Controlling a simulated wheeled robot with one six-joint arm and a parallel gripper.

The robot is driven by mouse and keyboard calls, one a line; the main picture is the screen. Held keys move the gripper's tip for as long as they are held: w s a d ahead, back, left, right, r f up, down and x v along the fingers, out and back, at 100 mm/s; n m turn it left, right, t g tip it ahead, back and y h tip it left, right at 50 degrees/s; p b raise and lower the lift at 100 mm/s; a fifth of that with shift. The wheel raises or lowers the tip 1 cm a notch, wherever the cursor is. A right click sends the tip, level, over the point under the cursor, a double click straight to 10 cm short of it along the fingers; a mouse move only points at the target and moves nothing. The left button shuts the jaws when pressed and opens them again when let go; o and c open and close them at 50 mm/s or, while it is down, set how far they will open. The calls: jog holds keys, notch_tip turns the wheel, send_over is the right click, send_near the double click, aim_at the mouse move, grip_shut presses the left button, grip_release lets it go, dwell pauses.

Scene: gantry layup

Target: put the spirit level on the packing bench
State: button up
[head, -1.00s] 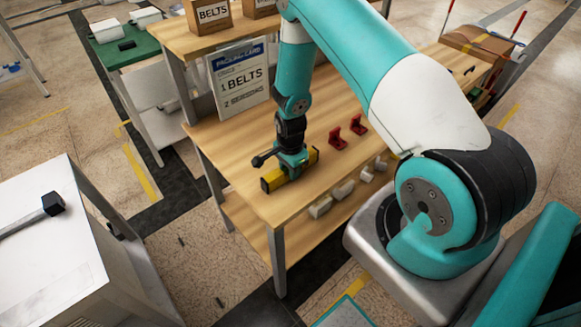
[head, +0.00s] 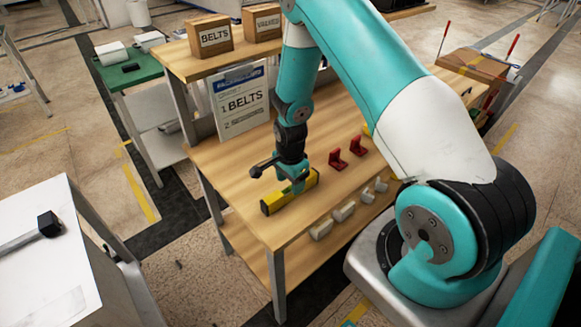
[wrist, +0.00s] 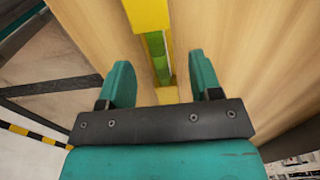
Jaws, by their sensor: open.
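The yellow spirit level (head: 275,206) lies flat on the wooden bench top (head: 240,170), near its front left corner. In the wrist view the level (wrist: 149,14) shows its green vial section and runs between my two fingers. My gripper (head: 296,186) is right over the level in the head view, and its near finger hides part of it. In the wrist view my gripper (wrist: 160,85) is open, with one teal finger on each side of the level and gaps beside it. Whether the fingers reach down past its top is hard to tell.
A card reading BELTS (head: 241,99) stands at the bench's back. Red brackets (head: 338,158) and several pale fittings (head: 344,211) lie right of the level. Boxes (head: 210,35) sit on the shelf above. A white-topped table (head: 40,270) stands at the left across open floor.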

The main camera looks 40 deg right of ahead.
aim_at(289, 186)
notch_tip(289, 186, up, 8)
jog(key=b, duration=0.1)
jog(key=s+a+r+n+y, duration=0.1)
jog(key=s+a+r+n, duration=0.2)
jog(key=a+r+n, duration=0.3)
jog(key=s+a+r+n+y, duration=0.1)
jog(key=s+a+r+n, duration=0.1)
jog(key=a+r+n, duration=0.4)
jog(key=s+a+r+n+y, duration=0.1)
jog(key=s+a+r+n, duration=0.4)
jog(key=s, duration=0.3)
jog(key=s+a+r+n+y, duration=0.1)
jog(key=s+a+r+n, duration=0.4)
jog(key=s+r+n, duration=0.2)
jog(key=shift+s+r+n, duration=0.15)
jog(key=shift+s+n, duration=0.25)
jog(key=shift+s, duration=0.4)
jog(key=shift+d, duration=0.1)
